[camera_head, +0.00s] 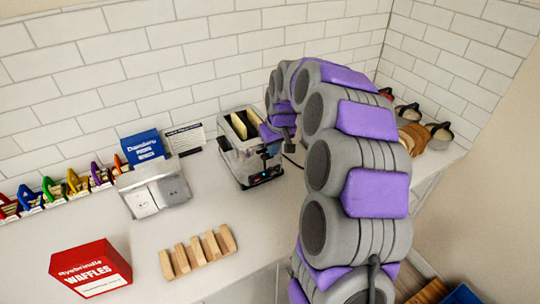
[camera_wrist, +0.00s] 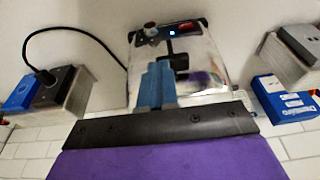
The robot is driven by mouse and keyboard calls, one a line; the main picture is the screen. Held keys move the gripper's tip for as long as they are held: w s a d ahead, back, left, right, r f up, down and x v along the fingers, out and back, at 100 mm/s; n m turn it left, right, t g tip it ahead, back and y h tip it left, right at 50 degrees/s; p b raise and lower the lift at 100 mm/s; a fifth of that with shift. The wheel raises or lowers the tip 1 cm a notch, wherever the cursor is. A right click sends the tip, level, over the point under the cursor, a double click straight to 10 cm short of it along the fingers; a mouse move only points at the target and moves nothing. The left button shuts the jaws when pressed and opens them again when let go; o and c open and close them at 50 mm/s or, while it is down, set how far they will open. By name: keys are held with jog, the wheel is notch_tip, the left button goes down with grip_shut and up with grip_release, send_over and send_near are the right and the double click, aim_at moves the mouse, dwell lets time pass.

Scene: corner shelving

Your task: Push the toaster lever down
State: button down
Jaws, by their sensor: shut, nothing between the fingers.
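The shiny metal toaster (camera_head: 232,160) stands on the white counter near the tiled wall, with bread slices (camera_head: 238,124) in its top. In the wrist view the toaster (camera_wrist: 210,72) shows its front, with a lit blue dot, a knob and a dark lever (camera_wrist: 178,60). My gripper (camera_head: 272,133) is at the toaster's right side in the head view. In the wrist view my gripper's blue-grey fingers (camera_wrist: 157,72) are together and empty, just beside the lever. I cannot tell whether they touch it.
A red waffle box (camera_head: 90,270) and a wooden rack (camera_head: 197,250) are at the front. A metal outlet box (camera_head: 155,190) and a blue box (camera_head: 142,146) are left of the toaster. A dark cable (camera_wrist: 75,35) runs beside the toaster. Counter between rack and toaster is clear.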

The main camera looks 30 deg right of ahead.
jog(key=shift+a, duration=0.2)
jog(key=a+f, duration=0.2)
jog(key=shift+a, duration=0.3)
notch_tip(320, 180, down, 4)
jog(key=d+b, duration=0.1)
jog(key=d, duration=0.1)
jog(key=p, duration=0.4)
send_near(264, 158)
jog(key=s+d+r, duration=0.1)
jog(key=s+r, duration=0.4)
jog(key=shift+d+r, duration=0.25)
jog(key=shift+r, duration=0.1)
